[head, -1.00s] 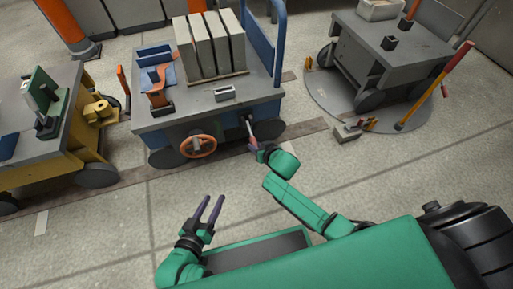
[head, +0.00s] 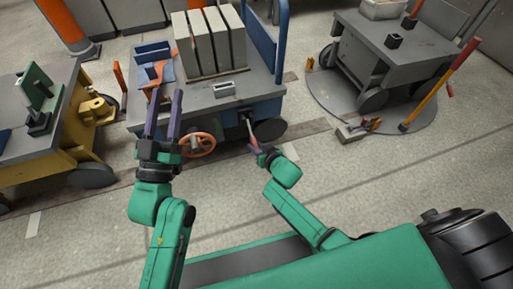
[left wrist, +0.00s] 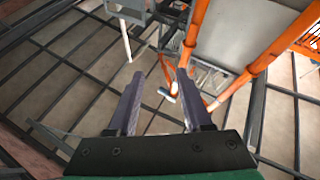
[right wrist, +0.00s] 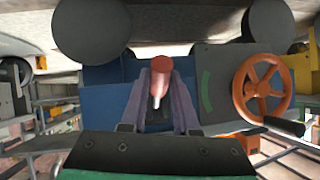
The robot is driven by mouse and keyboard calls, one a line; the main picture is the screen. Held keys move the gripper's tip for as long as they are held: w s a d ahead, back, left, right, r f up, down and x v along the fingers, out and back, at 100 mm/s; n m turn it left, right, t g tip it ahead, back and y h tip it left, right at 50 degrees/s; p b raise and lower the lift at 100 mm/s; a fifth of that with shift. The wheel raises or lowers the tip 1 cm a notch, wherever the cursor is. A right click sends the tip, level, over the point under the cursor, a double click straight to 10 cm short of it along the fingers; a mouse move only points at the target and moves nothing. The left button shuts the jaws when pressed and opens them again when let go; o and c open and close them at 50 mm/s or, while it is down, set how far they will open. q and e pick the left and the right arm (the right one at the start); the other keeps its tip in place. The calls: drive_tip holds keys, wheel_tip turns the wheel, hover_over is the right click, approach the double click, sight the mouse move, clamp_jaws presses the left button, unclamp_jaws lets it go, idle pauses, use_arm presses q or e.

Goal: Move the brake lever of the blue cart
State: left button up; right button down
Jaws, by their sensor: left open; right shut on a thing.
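The blue cart (head: 222,90) stands ahead with its grey top, an orange handwheel (head: 198,144) and a brake lever on its near side. In the right wrist view the lever (right wrist: 159,80) has a red grip and a pale shaft, and it sits between my right fingers. My right gripper (head: 257,148) is shut on the lever at the cart's near side, right of the handwheel. My left gripper (head: 165,100) is open and empty, raised with fingers pointing up, in front of the cart's left part. In the left wrist view only ceiling structure shows beyond its fingers (left wrist: 155,88).
Grey slabs (head: 209,42), a small grey block (head: 224,89) and an orange bracket (head: 157,72) are on the cart. A yellow cart (head: 75,150) stands left. A grey cart (head: 385,55) stands right on a round plate (head: 330,95). Floor in front is mostly clear.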

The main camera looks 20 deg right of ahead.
use_arm(q)
wheel_tip(320, 180, up, 9)
drive_tip(key=s+a+m+t+h, duration=0.1)
drive_tip(key=t, duration=0.1)
drive_tip(key=shift+s+a+r+t+h+b, duration=0.2)
drive_tip(key=shift+s+t+h+b, duration=0.1)
drive_tip(key=shift+t+b, duration=0.1)
use_arm(e)
drive_tip(key=shift+w+t, duration=0.2)
drive_tip(key=shift+t, duration=0.1)
drive_tip(key=c, duration=0.7)
unclamp_jaws()
use_arm(q)
drive_tip(key=shift+w, duration=0.1)
use_arm(e)
drive_tip(key=shift+o, duration=0.2)
drive_tip(key=shift+f, duration=0.1)
drive_tip(key=shift+s, duration=0.1)
